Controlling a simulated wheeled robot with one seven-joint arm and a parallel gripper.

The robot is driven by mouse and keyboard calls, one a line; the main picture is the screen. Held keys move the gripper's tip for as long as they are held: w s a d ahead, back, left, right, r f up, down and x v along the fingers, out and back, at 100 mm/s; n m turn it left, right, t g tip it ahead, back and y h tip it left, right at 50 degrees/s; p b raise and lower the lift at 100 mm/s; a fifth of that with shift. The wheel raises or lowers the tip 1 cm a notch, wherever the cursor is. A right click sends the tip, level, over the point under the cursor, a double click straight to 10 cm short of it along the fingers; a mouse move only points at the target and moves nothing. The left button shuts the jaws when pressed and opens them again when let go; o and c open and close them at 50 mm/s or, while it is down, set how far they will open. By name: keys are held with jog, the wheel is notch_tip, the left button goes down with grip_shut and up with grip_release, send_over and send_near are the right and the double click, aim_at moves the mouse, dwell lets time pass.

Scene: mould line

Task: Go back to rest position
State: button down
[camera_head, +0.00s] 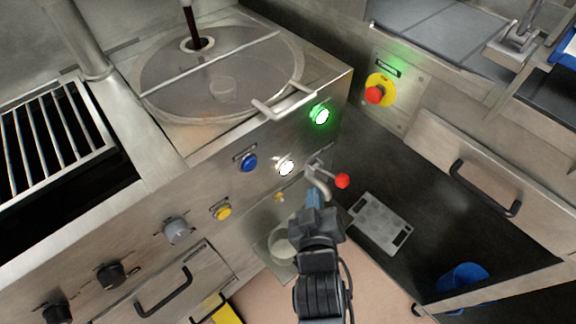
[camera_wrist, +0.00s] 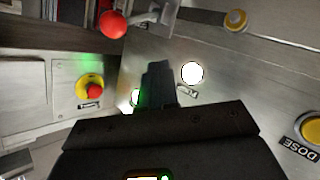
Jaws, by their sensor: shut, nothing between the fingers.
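My gripper (camera_head: 313,198) is shut and empty in the head view, in front of the steel machine panel and just below the lever (camera_head: 320,177) with the red ball knob. In the wrist view my gripper (camera_wrist: 157,72) points at the panel beside a lit white button (camera_wrist: 192,73). The same white button (camera_head: 285,167) glows in the head view. The red knob (camera_wrist: 113,24) shows at the top of the wrist view. I cannot tell whether the fingertips touch anything.
A green lit button (camera_head: 320,114), blue button (camera_head: 248,161) and yellow button (camera_head: 222,211) sit on the panel. A red emergency stop (camera_head: 375,95) is at the right. A grey plate (camera_head: 380,223) and blue cup (camera_head: 464,276) lie lower right. A round lidded vat (camera_head: 222,75) stands behind.

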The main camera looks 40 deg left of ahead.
dwell(0.3)
jog(key=s+d+m+t+h, duration=0.1)
jog(key=s+d+m+h, duration=0.15)
jog(key=s+d, duration=0.65)
jog(key=s+d+m+t+h, duration=0.15)
jog(key=d+m, duration=0.25)
jog(key=d, duration=1.1)
jog(key=s+d+r+m+t+h, duration=0.1)
jog(key=s+d+r+m+h, duration=0.4)
jog(key=s+d+r, duration=1)
jog(key=shift+s+d+r+m+h, duration=0.25)
jog(key=shift+s+d+m, duration=0.3)
jog(key=shift+m, duration=0.6)
jog(key=shift+t, duration=0.25)
